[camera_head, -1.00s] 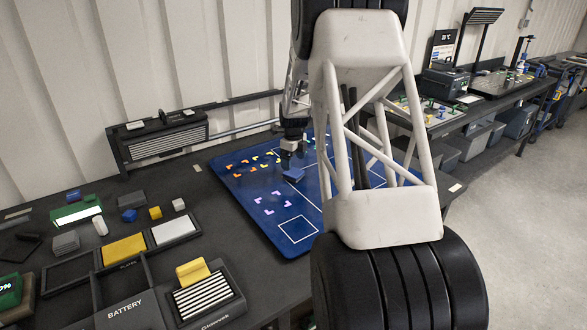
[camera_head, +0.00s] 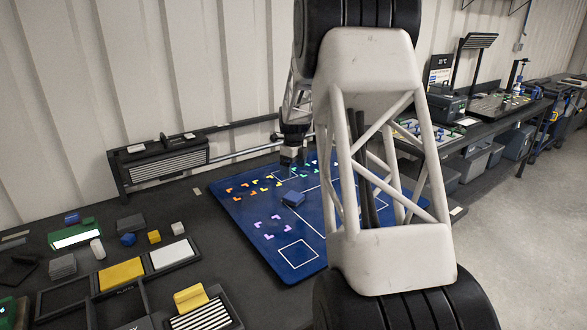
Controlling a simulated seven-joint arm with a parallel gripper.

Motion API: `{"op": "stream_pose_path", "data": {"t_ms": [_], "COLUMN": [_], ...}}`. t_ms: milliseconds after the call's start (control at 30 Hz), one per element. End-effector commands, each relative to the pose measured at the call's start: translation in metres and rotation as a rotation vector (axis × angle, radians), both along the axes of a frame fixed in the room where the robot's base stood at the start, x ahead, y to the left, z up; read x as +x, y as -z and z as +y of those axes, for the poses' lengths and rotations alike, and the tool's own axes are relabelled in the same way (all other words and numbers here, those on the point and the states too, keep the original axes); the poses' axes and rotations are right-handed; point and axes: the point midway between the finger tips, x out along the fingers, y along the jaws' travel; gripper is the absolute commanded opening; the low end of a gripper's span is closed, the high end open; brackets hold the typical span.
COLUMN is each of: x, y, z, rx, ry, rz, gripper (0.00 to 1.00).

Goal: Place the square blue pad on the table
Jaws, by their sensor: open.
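The square blue pad (camera_head: 293,198) lies on the blue mat (camera_head: 262,218) on the dark table, near the mat's middle. It appears to rest flat on the mat. My gripper (camera_head: 288,163) is above and behind the pad in the picture, apart from it. It is open and empty; its fingertips are small and hard to make out. My white lattice arm link covers the right part of the mat.
Coloured corner marks and white outlines cover the mat. At left on the table (camera_head: 196,236) are a yellow pad (camera_head: 121,273), a white pad (camera_head: 172,254), small blocks and a yellow-topped device (camera_head: 191,298). A vented box (camera_head: 158,162) stands by the wall.

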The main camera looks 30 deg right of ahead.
Motion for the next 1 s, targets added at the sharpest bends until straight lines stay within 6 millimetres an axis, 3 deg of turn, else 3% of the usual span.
{"op": "stream_pose_path", "data": {"t_ms": [267,467,667,1000], "x": [0.000,-0.006,-0.025,-0.084], "y": [-0.001,-0.013,-0.039,-0.094], "z": [0.001,0.016,0.053,0.142], "rx": [0.000,-0.005,-0.013,-0.043], "ry": [-0.004,-0.070,-0.248,-0.700], "rz": [0.000,-0.007,-0.020,-0.047], "gripper": [0.93,0.93,0.93,0.93]}}
